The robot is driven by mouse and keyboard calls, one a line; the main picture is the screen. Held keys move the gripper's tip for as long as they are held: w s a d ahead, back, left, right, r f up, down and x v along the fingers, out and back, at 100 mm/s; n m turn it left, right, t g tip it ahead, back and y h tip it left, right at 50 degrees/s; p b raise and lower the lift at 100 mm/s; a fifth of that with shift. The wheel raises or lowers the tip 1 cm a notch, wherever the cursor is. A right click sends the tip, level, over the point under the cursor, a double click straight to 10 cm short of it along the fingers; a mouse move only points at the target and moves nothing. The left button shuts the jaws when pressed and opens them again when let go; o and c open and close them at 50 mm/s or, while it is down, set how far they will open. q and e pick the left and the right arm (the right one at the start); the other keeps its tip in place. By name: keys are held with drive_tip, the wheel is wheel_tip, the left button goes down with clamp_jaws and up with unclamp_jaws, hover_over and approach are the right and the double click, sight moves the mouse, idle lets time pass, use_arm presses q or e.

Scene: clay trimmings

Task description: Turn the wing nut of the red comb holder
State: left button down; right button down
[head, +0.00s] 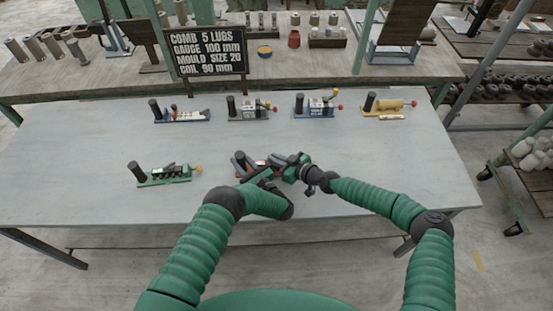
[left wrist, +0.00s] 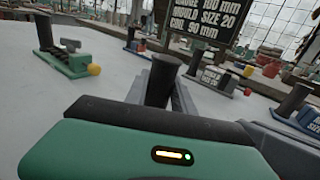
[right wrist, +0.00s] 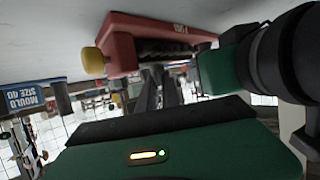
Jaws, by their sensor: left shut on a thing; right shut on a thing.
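The red comb holder (head: 260,163) sits at the front middle of the table, partly covered by my grippers. In the right wrist view the red comb holder (right wrist: 122,42) shows upside down, with a dark comb along it and a yellow knob (right wrist: 93,60) at one end. My left gripper (head: 256,172) is shut around the holder's black post (left wrist: 163,78), which stands between its fingers. My right gripper (head: 280,158) is shut at the holder's middle; its fingers (right wrist: 157,75) are apart from the yellow knob. The exact part between them is hidden, and I cannot make out the wing nut.
A green holder (head: 165,178) stands to the left. Blue (head: 182,116), grey (head: 248,114), second blue (head: 316,108) and yellow (head: 390,105) holders line the back. A black sign (head: 207,53) stands behind. The table right of my right gripper is clear.

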drive_tip(key=shift+s+a+m+t+h, duration=0.3)
drive_tip(key=shift+s+a+m+t, duration=0.1)
drive_tip(key=shift+s+a+m, duration=0.15)
drive_tip(key=shift+w+d+m+t+h, duration=0.1)
drive_tip(key=shift+d+m+t+h, duration=0.05)
drive_tip(key=shift+m+t+h, duration=0.4)
drive_tip(key=shift+w+d+m+t+h, duration=0.1)
drive_tip(key=shift+m+t+h, duration=0.25)
drive_tip(key=shift+m+h, duration=0.3)
drive_tip(key=c, duration=1.5)
unclamp_jaws()
drive_tip(key=shift+w+d, duration=0.1)
drive_tip(key=shift+d, duration=0.1)
drive_tip(key=shift+c, duration=0.2)
drive_tip(key=v, duration=1.2)
drive_tip(key=shift+w+d+f, duration=0.1)
